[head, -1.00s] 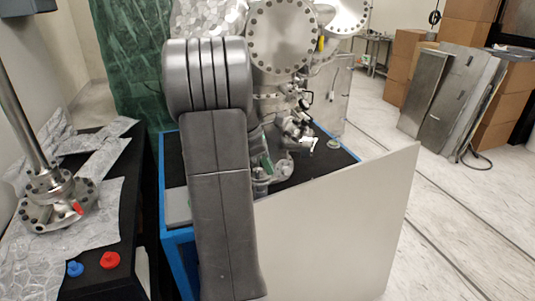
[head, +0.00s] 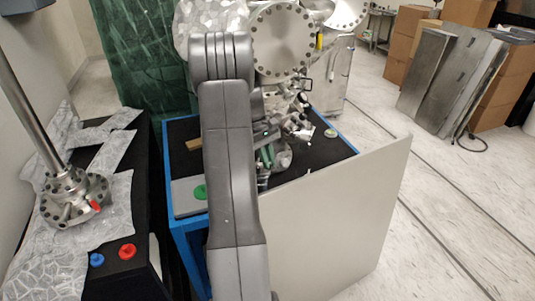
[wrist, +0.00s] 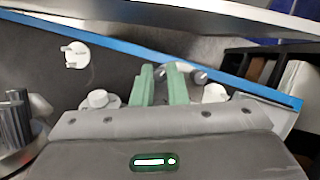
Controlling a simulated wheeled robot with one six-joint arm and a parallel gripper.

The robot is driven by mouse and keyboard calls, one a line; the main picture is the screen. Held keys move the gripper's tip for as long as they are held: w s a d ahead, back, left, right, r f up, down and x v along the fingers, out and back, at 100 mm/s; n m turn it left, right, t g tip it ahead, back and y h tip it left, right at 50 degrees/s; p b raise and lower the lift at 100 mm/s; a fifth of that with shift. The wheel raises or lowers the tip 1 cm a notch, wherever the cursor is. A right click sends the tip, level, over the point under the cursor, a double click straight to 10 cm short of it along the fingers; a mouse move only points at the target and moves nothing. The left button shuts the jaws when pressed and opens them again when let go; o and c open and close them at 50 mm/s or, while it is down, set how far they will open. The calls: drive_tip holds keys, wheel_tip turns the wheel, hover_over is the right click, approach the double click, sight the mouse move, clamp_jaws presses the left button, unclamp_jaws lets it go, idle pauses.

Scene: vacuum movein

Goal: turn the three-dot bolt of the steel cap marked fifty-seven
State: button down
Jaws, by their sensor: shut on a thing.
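My gripper (head: 266,153) is low over the black bench top, beside the steel chamber assembly. Its two green fingers (wrist: 162,86) point away in the wrist view. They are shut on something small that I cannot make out. A small steel part (wrist: 196,76) shows just right of the fingers. White knob-like pieces lie on the dark surface: a three-pronged one (wrist: 75,55), a round one (wrist: 97,98) left of the fingers and another (wrist: 213,94) to their right. I can read no number fifty-seven and see no dot marks. The steel cap and its three-dot bolt cannot be identified.
A blue edge (head: 345,141) borders the bench. A pale panel (head: 340,225) stands at its front. Large steel flanges (head: 283,39) rise behind. A foil-covered side table (head: 110,225) holds a flanged steel post (head: 75,195) and blue and red knobs.

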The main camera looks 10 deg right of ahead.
drive_tip(key=shift+d+m+y+p, duration=0.1)
drive_tip(key=shift+m+y+p, duration=0.65)
drive_tip(key=shift+m, duration=1.15)
drive_tip(key=c, duration=1.4)
unclamp_jaws()
drive_tip(key=shift+c, duration=0.2)
